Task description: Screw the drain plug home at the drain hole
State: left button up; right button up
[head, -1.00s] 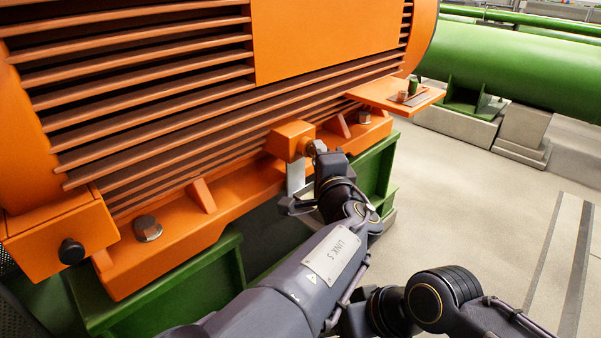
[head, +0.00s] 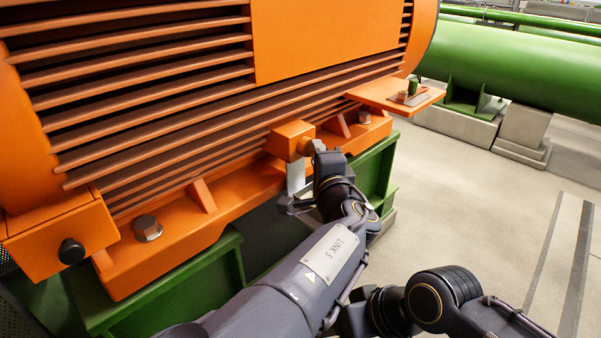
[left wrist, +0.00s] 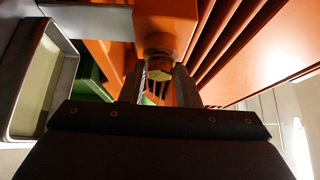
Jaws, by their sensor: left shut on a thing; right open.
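The orange drain block (head: 289,141) sticks out from the low side of the big orange machine housing. The brass-coloured drain plug (left wrist: 158,67) is at the block's face in the left wrist view. My left gripper (left wrist: 160,78) is shut on the plug, one finger on each side. The plug looks in line with the block; the drain hole is hidden behind it, and I cannot tell how deep it sits. In the head view my left wrist hides most of the plug. My right arm (head: 438,298) is at the bottom right, its gripper open, low and away from the block; its fingers hardly show.
A shallow metal-rimmed tray (left wrist: 69,85) shows at the left of the left wrist view. Cooling ribs and an orange foot rail with bolts (head: 147,228) lie close by. The floor (head: 480,210) at the right is clear.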

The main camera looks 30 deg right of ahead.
dwell(0.4)
pick_arm(q)
jog(key=o, duration=1)
jog(key=c, duration=0.4)
jog(key=shift+v, duration=2.95)
